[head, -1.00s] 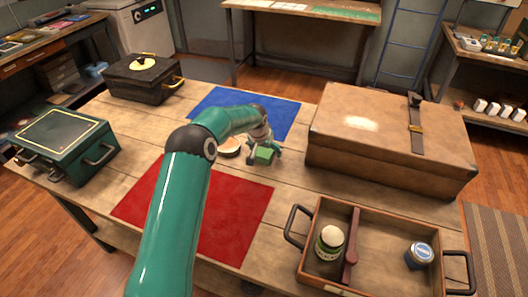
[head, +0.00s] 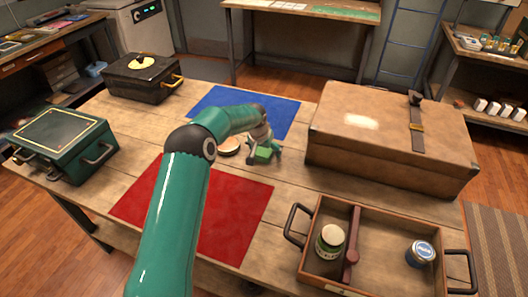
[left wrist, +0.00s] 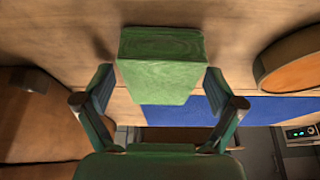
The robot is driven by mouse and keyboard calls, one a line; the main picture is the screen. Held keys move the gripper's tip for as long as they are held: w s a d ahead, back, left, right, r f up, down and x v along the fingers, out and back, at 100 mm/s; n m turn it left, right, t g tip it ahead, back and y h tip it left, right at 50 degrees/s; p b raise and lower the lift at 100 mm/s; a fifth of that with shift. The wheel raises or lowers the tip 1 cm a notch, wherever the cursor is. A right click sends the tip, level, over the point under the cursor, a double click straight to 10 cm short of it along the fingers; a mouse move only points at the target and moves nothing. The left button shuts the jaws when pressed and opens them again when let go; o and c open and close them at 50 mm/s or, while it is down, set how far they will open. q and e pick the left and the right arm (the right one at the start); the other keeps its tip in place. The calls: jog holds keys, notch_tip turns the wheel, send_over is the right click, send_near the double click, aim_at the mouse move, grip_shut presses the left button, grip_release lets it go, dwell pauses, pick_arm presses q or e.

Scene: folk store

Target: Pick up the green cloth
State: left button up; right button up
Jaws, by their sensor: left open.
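The green cloth (head: 263,155) looks like a small folded green block and lies on the wooden table, right of the round wooden-looking piece. In the left wrist view the green cloth (left wrist: 160,80) lies between my two fingers. My left gripper (head: 264,148) is at the cloth, reaching in from the left. In the left wrist view the left gripper (left wrist: 158,77) is open, with one finger on each side of the cloth and a narrow gap showing at each side. My right gripper is not in view.
A round piece (head: 229,147) lies close left of the cloth. A blue mat (head: 275,115) is behind and a red mat (head: 235,210) in front. A large brown case (head: 385,140) stands close right. An open tray (head: 385,275) with jars stands front right.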

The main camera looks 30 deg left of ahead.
pick_arm(q)
jog(key=c, duration=1.2)
jog(key=shift+r, duration=0.1)
jog(key=shift+c, duration=0.2)
jog(key=shift+r+p, duration=0.15)
jog(key=shift+p, duration=0.25)
notch_tip(320, 180, up, 10)
jog(key=shift+r+b, duration=0.1)
jog(key=shift+b, duration=0.4)
notch_tip(320, 180, up, 10)
jog(key=p, duration=0.1)
jog(key=shift+p, duration=0.3)
